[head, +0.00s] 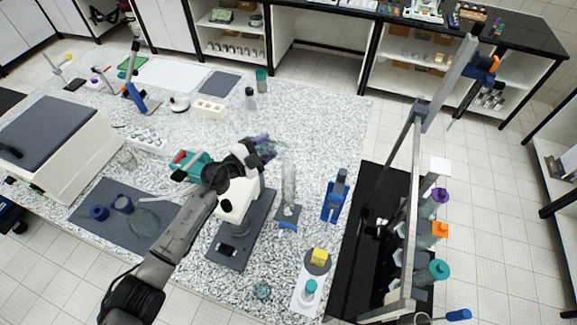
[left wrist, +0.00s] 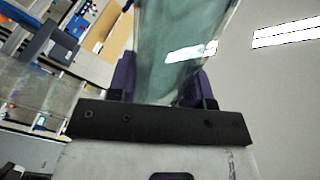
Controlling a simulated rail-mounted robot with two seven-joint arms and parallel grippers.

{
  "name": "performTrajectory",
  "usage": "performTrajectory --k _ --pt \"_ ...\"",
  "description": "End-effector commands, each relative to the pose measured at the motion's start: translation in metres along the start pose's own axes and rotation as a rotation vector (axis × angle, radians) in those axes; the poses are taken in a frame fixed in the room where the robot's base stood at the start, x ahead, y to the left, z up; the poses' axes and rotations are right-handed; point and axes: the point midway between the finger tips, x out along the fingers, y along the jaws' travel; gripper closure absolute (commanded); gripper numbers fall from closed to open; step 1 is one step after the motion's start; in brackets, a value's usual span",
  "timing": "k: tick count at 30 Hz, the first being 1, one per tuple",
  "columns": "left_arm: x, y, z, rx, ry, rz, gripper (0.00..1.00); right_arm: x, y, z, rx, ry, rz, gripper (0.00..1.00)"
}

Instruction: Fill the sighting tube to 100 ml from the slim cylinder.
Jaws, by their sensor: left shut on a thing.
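My left gripper (head: 264,147) has purple fingers and is shut on a clear, greenish glass vessel, which looks like the slim cylinder (left wrist: 178,45). In the left wrist view the glass stands out between the purple fingers (left wrist: 168,85). In the head view the held glass is faint and its tilt is hard to tell. The sighting tube (head: 289,186), a clear upright tube on a dark base with a blue lever (head: 288,226), stands just right of and below the gripper. The liquid level and marks cannot be read. My right gripper is not in view.
A microscope-like white instrument (head: 240,198) stands on a dark base (head: 240,245) close beside my left arm. A blue stand (head: 335,197) is right of the tube. A black tray (head: 350,275) and metal frame with capped bottles (head: 438,232) fill the right edge.

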Motion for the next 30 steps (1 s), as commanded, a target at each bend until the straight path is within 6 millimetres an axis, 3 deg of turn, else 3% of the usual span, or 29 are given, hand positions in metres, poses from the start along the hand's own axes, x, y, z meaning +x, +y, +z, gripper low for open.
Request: performTrajectory --k 30 --pt "0.0007 -0.0084 -0.0028 0.085 0.001 -0.002 0.87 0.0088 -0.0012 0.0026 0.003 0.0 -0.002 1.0"
